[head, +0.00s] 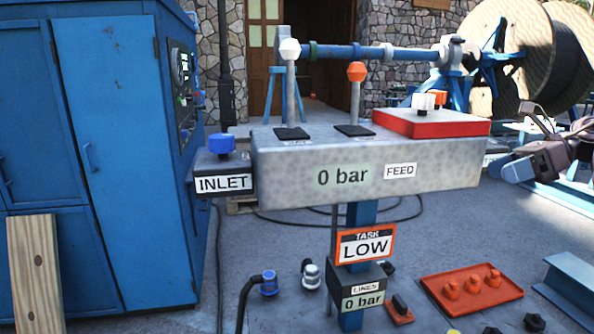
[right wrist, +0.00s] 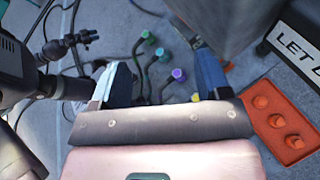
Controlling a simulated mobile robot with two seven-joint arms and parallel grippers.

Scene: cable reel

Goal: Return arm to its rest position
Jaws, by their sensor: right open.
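My right gripper (head: 517,170) is at the right edge of the head view, just right of the grey control console (head: 290,175). Its blue fingers are apart in the right wrist view (right wrist: 160,78), with nothing between them. The console carries a white-knobbed lever (head: 290,50), an orange-knobbed lever (head: 356,72) and a red plate (head: 430,122) with white and orange knobs. Its face reads "0 bar" and "FEED". A blue knob (head: 221,143) tops the INLET box (head: 223,176). My left gripper is not in view.
A blue cabinet (head: 110,150) stands at left. A large cable reel (head: 525,55) is at back right. An orange tray (head: 472,290) with pegs lies low at right; hoses with purple and green ends (right wrist: 165,60) are below the gripper. Grey floor is open behind the console.

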